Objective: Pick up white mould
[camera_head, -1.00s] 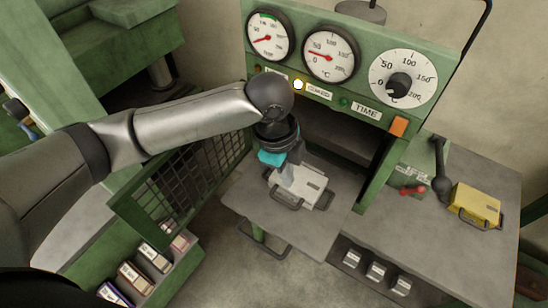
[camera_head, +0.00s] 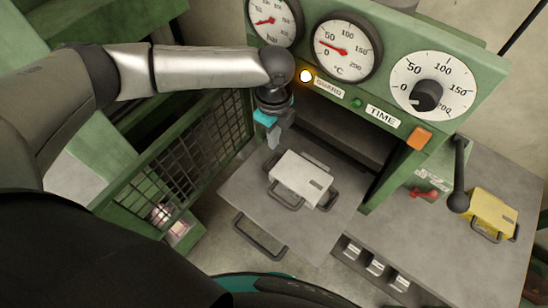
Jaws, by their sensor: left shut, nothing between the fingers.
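The white mould (camera_head: 300,178) lies on the grey pull-out plate in front of the press opening. It is a flat pale block with dark wire handles at its front and back. My left gripper (camera_head: 274,142) hangs above the plate, just behind and left of the mould. It points down, its fingers are shut, and it holds nothing. It looks apart from the mould. My right gripper is not in view.
The grey plate (camera_head: 238,190) has a front handle (camera_head: 259,238). An open green mesh guard (camera_head: 185,160) stands to the left. The green press panel with dials (camera_head: 343,48) rises behind. A yellow mould (camera_head: 492,212) and a black lever (camera_head: 459,185) are at right.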

